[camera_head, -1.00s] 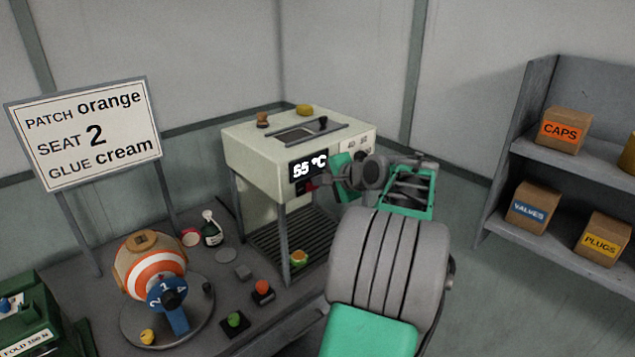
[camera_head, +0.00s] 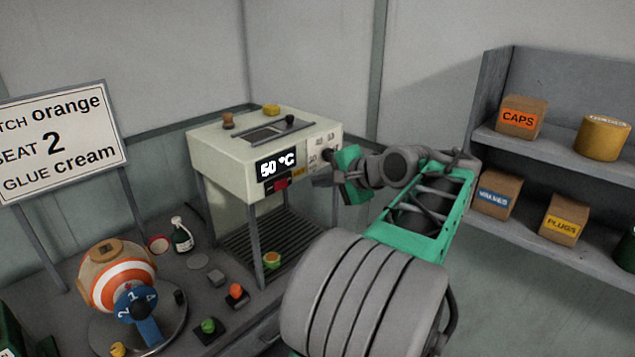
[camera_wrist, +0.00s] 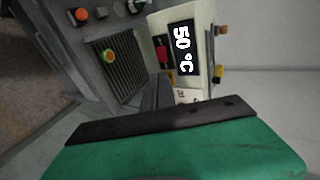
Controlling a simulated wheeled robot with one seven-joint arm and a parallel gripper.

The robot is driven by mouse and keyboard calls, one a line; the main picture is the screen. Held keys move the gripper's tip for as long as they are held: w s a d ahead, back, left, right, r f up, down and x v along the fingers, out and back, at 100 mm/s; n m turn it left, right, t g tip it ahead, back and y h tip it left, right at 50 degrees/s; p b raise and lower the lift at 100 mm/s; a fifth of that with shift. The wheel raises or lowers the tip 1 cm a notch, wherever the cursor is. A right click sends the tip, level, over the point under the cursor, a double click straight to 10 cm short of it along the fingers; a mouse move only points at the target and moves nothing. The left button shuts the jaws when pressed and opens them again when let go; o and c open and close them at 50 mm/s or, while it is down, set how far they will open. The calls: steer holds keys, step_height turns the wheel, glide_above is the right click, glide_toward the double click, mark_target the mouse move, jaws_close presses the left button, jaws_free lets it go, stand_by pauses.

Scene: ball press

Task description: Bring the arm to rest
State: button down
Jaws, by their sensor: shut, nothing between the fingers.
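My gripper (camera_head: 325,181) is shut and empty. In the head view it is in the air at the front right corner of the cream press machine (camera_head: 222,160), near its control panel. I cannot tell whether it touches the machine. My green and grey arm reaches up to it from the bottom of the picture. In the wrist view the closed dark fingers (camera_wrist: 157,92) point toward the machine's display (camera_wrist: 182,50), which reads 50 °C.
The striped ball (camera_head: 120,275) sits on a round stand at the left, behind it a sign (camera_head: 60,145). Red and green buttons (camera_head: 236,291) are on the bench. A shelf (camera_head: 560,150) with boxes stands at the right. Floor between shelf and machine looks clear.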

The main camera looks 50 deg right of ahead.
steer(key=w+a+f+n+g+y, duration=0.1)
steer(key=w+a+f+n+g, duration=0.2)
steer(key=a, duration=0.7)
steer(key=w+a+f+n+g+y, duration=0.1)
steer(key=w+a+f+n, duration=0.2)
steer(key=w+a+n, duration=0.5)
steer(key=s+a+f+n+g, duration=0.2)
steer(key=s+a+f+n, duration=0.2)
steer(key=s+a, duration=0.3)
steer(key=s+a+f+n+g, duration=0.2)
steer(key=s+a+f+n, duration=0.2)
steer(key=a, duration=0.9)
steer(key=s+f, duration=0.2)
steer(key=s, duration=0.1)
steer(key=shift+s+a+f+n+h, duration=0.25)
steer(key=shift+s+f+n+h, duration=0.05)
steer(key=shift+s, duration=0.05)
